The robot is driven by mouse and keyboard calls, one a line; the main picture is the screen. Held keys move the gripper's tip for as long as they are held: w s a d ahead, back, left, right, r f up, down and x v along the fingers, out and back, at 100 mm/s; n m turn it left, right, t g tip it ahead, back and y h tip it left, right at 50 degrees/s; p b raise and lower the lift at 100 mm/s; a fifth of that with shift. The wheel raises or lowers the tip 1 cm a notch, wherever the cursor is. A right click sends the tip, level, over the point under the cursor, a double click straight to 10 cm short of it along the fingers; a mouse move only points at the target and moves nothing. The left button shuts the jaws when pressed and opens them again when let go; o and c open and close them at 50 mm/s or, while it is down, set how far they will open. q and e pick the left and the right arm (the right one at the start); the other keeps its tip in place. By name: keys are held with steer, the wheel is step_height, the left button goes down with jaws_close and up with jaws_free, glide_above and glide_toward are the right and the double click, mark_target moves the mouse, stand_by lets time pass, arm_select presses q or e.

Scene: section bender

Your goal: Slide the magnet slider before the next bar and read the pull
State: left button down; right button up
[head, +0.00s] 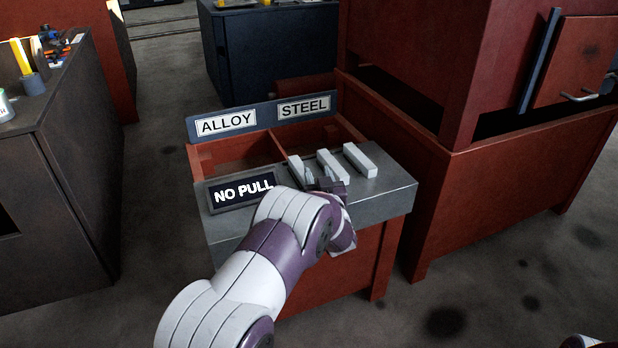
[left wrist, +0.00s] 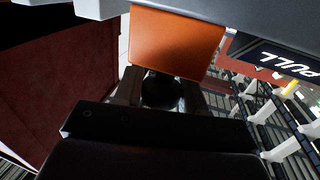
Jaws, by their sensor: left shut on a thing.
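Three pale grey bars, the left (head: 295,168), middle (head: 332,166) and right (head: 360,160), lie side by side on the grey stand top (head: 390,193). My left gripper (head: 328,184) is at their near ends, in front of the left and middle bars. In the left wrist view my left gripper (left wrist: 160,95) is shut on a dark round knob (left wrist: 162,88), apparently the magnet slider. My arm and wrist hide most of the slider in the head view. The dark display (head: 242,191) reads NO PULL; its PULL shows inverted in the wrist view (left wrist: 291,60).
Behind the bars is a red bin with two compartments, labelled ALLOY (head: 226,123) and STEEL (head: 304,106). A large red machine (head: 500,180) stands close on the right. A dark cabinet (head: 60,180) stands at left, with open floor between.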

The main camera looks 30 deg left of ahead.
arm_select(q)
steer(key=c, duration=0.7)
jaws_free()
steer(key=shift+c, duration=0.2)
steer(key=shift+s+d, duration=0.1)
steer(key=shift+s, duration=0.1)
steer(key=p+v, duration=0.4)
steer(key=v, duration=0.8)
steer(key=shift+s+p, duration=0.15)
steer(key=shift+p, duration=0.2)
steer(key=shift+f, duration=0.1)
